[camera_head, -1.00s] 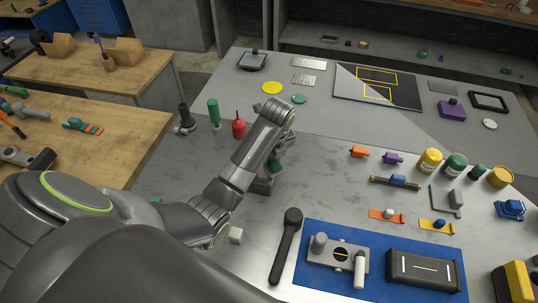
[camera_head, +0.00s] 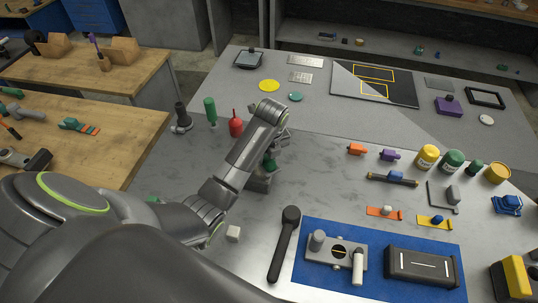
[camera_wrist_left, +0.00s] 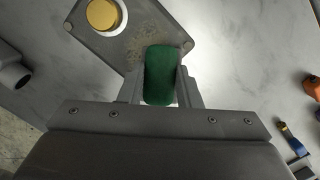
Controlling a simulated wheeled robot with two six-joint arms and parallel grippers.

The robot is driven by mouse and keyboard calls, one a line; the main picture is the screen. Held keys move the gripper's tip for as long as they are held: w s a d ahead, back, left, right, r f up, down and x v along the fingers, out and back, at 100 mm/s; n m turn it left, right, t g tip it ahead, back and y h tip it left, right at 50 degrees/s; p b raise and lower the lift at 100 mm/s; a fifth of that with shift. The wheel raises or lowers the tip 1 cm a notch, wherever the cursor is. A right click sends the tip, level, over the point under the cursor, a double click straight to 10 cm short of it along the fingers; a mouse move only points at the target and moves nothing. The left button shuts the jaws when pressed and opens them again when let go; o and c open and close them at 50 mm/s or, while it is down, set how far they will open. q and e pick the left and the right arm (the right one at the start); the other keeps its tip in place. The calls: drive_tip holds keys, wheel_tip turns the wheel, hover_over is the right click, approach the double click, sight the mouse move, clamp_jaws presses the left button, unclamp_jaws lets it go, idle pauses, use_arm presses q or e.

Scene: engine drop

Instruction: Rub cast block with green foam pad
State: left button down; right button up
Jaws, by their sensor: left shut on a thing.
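My left gripper (camera_head: 274,160) is shut on the green foam pad (camera_wrist_left: 161,75), which sits between its two fingers in the left wrist view. In the head view the pad (camera_head: 270,165) is partly hidden by the gripper. The grey cast block (camera_wrist_left: 141,24) shows at the top of the wrist view, with corner bolts, a pale ring and a gold disc. Brownish specks lie on its face beside the pad. The pad overlaps the block's near part; I cannot tell whether they touch. In the head view the block (camera_head: 260,184) is mostly hidden below the gripper. My right gripper is not in view.
A red bottle (camera_head: 236,127) and a green-handled tool (camera_head: 211,111) stand left of the gripper. A black wrench-like tool (camera_head: 284,243) and a blue mat (camera_head: 308,282) with metal parts lie in front. Bare metal table lies right of the block.

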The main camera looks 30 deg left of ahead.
use_arm(q)
drive_tip(key=shift+s+a+f, duration=0.1)
drive_tip(key=shift+s+a, duration=0.15)
drive_tip(key=shift+a, duration=0.8)
drive_tip(key=shift+s+a, duration=0.25)
drive_tip(key=shift+a, duration=0.8)
drive_tip(key=shift+a, duration=0.1)
drive_tip(key=shift+d+f, duration=0.1)
drive_tip(key=shift+d, duration=0.45)
drive_tip(key=shift+w+d, duration=0.2)
drive_tip(key=shift+d, duration=0.4)
drive_tip(key=shift+w+d, duration=0.15)
drive_tip(key=shift+d, duration=0.4)
drive_tip(key=shift+w+d, duration=0.2)
drive_tip(key=shift+d, duration=0.6)
drive_tip(key=shift+s+d, duration=0.1)
drive_tip(key=shift+s, duration=0.15)
